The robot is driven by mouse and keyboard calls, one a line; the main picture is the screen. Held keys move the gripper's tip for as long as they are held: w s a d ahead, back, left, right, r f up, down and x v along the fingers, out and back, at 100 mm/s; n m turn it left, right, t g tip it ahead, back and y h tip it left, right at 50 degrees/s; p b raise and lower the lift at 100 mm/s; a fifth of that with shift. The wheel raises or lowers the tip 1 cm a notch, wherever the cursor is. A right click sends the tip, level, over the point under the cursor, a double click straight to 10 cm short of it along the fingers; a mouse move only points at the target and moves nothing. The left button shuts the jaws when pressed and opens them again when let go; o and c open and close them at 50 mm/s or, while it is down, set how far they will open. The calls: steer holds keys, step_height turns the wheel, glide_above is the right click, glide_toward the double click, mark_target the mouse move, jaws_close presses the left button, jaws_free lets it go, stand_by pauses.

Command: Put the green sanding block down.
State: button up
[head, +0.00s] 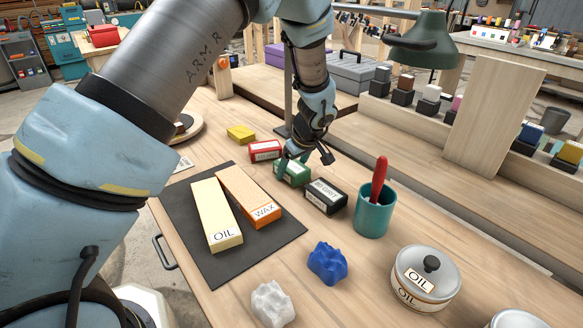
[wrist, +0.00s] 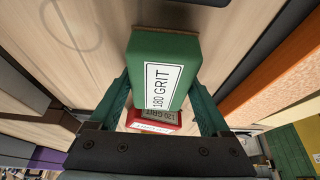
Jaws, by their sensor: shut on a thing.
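The green sanding block (head: 292,174) is between my gripper's fingers, in the row between a red block (head: 264,151) and a black block (head: 325,197). In the wrist view the green block (wrist: 150,48) shows its white "180 GRIT" label and a brown edge at its far end. My gripper (head: 306,160) is shut on it, with one finger on each side; it also shows in the wrist view (wrist: 165,100). The block is at or just above the bench top; I cannot tell whether it touches. The red block (wrist: 152,126) shows beyond it in the wrist view.
A yellow block (head: 240,133) ends the row. A dark mat (head: 190,235) holds the OIL stone (head: 214,210) and WAX stone (head: 246,195). A teal cup (head: 374,216) with a red-handled tool, blue lump (head: 328,263), white lump (head: 271,303) and OIL tin (head: 425,285) stand nearer.

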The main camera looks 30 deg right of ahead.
steer(key=shift+f+b, duration=0.35)
steer(key=shift+b, duration=0.05)
steer(key=o, duration=0.9)
steer(key=shift+a, duration=0.1)
steer(key=shift+o, duration=1.2)
steer(key=shift+s+f, duration=0.1)
steer(key=shift+f, duration=0.05)
steer(key=shift+a, duration=0.1)
steer(key=shift+r+p, duration=0.55)
steer(key=shift+p, duration=0.05)
steer(key=b+v, duration=0.2)
steer(key=v, duration=1)
